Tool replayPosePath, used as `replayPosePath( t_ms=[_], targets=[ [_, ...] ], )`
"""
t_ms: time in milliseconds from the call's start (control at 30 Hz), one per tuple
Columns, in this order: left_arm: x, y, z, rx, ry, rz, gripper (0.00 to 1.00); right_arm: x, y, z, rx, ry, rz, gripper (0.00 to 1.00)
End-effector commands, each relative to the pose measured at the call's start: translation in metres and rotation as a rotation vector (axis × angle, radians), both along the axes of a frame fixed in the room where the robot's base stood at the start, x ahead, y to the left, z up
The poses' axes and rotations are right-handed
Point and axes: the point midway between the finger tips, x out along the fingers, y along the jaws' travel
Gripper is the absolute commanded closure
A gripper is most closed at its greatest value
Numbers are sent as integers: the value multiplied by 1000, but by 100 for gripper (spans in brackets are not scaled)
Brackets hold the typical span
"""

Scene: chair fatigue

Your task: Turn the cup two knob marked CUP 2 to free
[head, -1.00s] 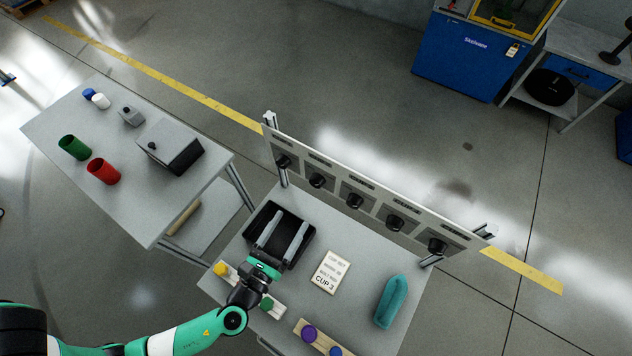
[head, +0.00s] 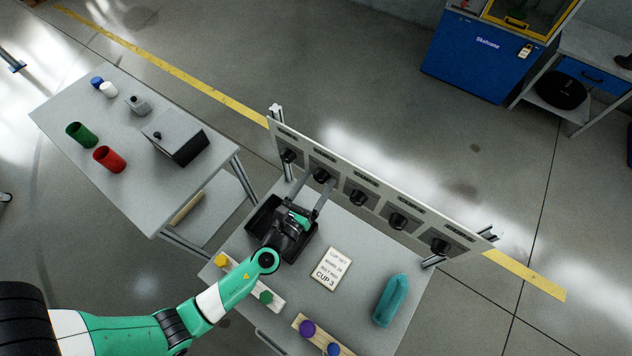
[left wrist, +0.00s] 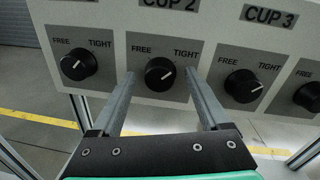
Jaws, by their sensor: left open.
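The CUP 2 knob (left wrist: 160,74) is a round black knob on a pale plate marked FREE at left and TIGHT at right. Its white mark points up and right, toward TIGHT. In the head view this knob (head: 321,175) is second from the left on the upright panel. My left gripper (left wrist: 160,80) is open, with one finger on each side of the knob in the wrist view. In the head view the left gripper (head: 319,180) reaches up to the panel at that knob. I cannot tell whether the fingers touch it. My right gripper is not in view.
The panel (head: 388,188) carries several similar knobs; the CUP 3 knob (left wrist: 243,85) is right of CUP 2. A black tray (head: 262,222) lies under my left arm. A CUP 3 card (head: 331,268) and a teal object (head: 391,300) lie on the table.

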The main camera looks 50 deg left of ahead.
Motion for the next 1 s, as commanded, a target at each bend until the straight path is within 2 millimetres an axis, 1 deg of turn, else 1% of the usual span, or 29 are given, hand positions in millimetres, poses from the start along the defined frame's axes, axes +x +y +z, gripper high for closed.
replayPosePath(
  t_ms=[33, 67, 100, 167, 200, 267, 300, 433, 467, 767, 1000],
  targets=[
    [0, 0, 0, 0, 0, 0, 26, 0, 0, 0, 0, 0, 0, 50],
    [0, 0, 0, 0, 0, 0, 32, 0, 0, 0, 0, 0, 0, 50],
    [0, 0, 0, 0, 0, 0, 39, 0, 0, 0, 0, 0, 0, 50],
    [0, 0, 0, 0, 0, 0, 50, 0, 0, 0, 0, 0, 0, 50],
    [0, 0, 0, 0, 0, 0, 57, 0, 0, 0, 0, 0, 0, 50],
    [0, 0, 0, 0, 0, 0, 68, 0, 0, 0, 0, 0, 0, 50],
    [0, 0, 0, 0, 0, 0, 75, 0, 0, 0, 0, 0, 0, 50],
    [0, 0, 0, 0, 0, 0, 98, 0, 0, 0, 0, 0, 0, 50],
    [0, 0, 0, 0, 0, 0, 100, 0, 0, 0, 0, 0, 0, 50],
    [0, 0, 0, -26, -7, 1, 100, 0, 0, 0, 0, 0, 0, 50],
    [-1, 0, 0, -133, -33, 1, 100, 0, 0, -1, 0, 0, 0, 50]
  ],
)
